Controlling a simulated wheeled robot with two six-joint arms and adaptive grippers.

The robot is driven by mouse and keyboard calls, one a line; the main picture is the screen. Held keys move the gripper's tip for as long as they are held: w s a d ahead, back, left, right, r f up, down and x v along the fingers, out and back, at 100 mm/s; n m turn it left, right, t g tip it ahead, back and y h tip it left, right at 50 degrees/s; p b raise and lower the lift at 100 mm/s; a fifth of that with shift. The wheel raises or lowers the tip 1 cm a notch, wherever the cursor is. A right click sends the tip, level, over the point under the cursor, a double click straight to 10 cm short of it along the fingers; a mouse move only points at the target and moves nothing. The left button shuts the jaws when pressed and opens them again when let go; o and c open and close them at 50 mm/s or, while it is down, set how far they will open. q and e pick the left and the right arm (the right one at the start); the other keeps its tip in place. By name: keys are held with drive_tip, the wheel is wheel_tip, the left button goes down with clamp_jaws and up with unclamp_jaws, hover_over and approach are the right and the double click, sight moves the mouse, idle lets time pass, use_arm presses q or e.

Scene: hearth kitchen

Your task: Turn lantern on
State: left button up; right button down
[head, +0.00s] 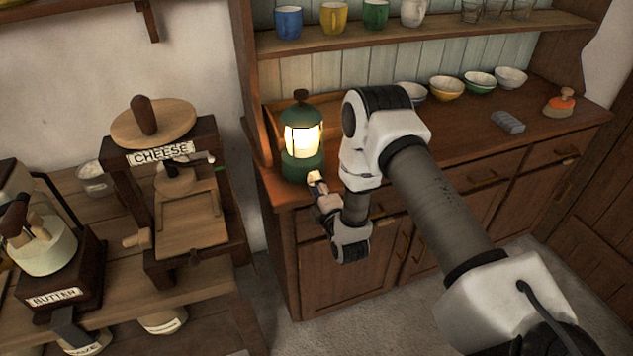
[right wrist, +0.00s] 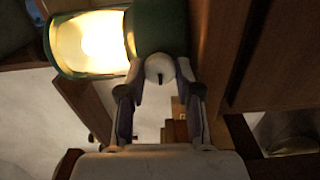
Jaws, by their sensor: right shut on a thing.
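The green lantern (head: 303,140) stands upright on the left end of the dresser's counter, and its glass glows bright yellow-white. It also shows lit in the right wrist view (right wrist: 95,45), lying sideways in the picture. A round pale knob (right wrist: 158,70) with a dark mark sits on its green base. My right gripper (head: 318,187) reaches the front of the lantern's base. In the right wrist view its two fingers (right wrist: 158,82) are shut on the knob, one on each side. My left gripper is not in view.
The wooden dresser counter (head: 390,140) holds several bowls, a grey block (head: 507,122) and an orange-topped brush (head: 560,102). Mugs line the shelf (head: 400,37) above. A cheese press (head: 185,190) and a butter churn (head: 45,250) stand on the table at left.

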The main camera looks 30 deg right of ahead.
drive_tip(key=shift+n, duration=0.3)
drive_tip(key=c, duration=0.8)
unclamp_jaws()
drive_tip(key=v, duration=0.8)
drive_tip(key=shift+a, duration=0.1)
